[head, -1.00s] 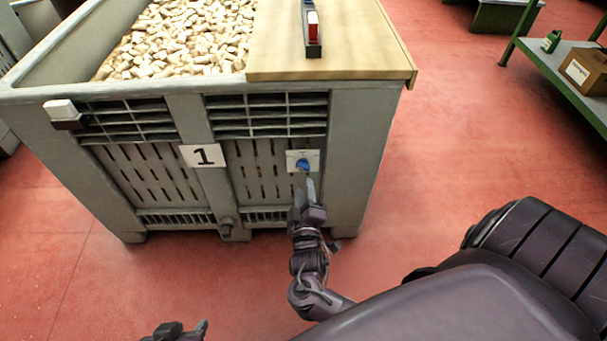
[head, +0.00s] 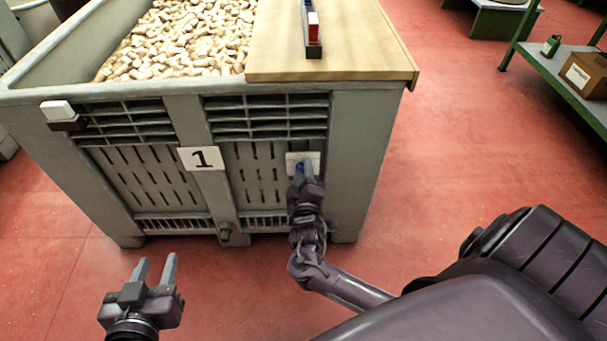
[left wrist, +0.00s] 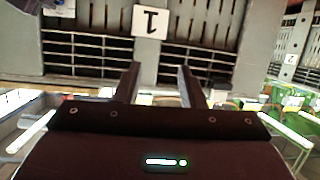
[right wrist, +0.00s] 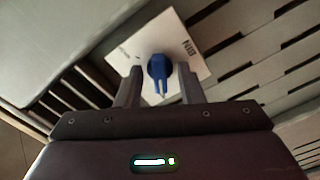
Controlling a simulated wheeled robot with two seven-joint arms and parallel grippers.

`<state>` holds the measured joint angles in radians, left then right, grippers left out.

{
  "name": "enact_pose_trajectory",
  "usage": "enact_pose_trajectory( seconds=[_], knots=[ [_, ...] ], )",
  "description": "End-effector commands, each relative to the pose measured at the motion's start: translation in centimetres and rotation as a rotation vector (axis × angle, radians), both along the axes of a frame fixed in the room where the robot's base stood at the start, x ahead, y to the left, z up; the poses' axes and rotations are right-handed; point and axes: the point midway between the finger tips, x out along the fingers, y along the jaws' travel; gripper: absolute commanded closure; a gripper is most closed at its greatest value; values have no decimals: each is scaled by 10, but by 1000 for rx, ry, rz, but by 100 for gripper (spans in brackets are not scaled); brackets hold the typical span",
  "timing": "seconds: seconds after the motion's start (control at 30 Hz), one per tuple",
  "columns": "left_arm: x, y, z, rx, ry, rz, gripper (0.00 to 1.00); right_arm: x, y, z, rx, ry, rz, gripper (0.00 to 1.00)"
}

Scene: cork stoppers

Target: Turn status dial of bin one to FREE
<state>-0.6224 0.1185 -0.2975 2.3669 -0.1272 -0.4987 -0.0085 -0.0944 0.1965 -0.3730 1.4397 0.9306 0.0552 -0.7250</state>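Bin one is a large grey slatted crate (head: 356,150) with a white plate marked 1 (head: 201,158) on its front. The status dial is a blue knob (right wrist: 160,70) on a white square plate (right wrist: 190,52), with small lettering at two sides; it also shows as a blue bit in the head view (head: 299,169). My right gripper (right wrist: 160,90) is open, its fingers on either side of the knob's lower part; whether they touch it I cannot tell. My left gripper (head: 155,268) is open and empty, low in front of the bin.
Corks (head: 185,40) fill the bin. A wooden board (head: 350,50) covers its right part and carries a holder with a red and white block (head: 313,27). A green bench (head: 560,75) with a box stands at right. Red floor (head: 440,150) is clear between them.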

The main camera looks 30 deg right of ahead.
Motion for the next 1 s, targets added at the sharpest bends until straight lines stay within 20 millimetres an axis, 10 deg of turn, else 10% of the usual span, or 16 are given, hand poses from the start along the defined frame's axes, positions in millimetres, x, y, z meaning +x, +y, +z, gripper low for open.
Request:
enact_pose_trajectory(
  seconds=[0.17,0.4,0.7,1.0],
  knots=[
    [0,0,0,0,0,0,64,0,0,0,0,0,0,67],
    [0,0,0,0,1,0,64,0,0,0,-1,1,0,96],
    [-2,0,-5,14,30,-3,64,0,0,0,36,-21,-1,96],
    [-32,7,-54,104,259,-18,64,-1,0,0,202,-120,-4,96]
  ],
)
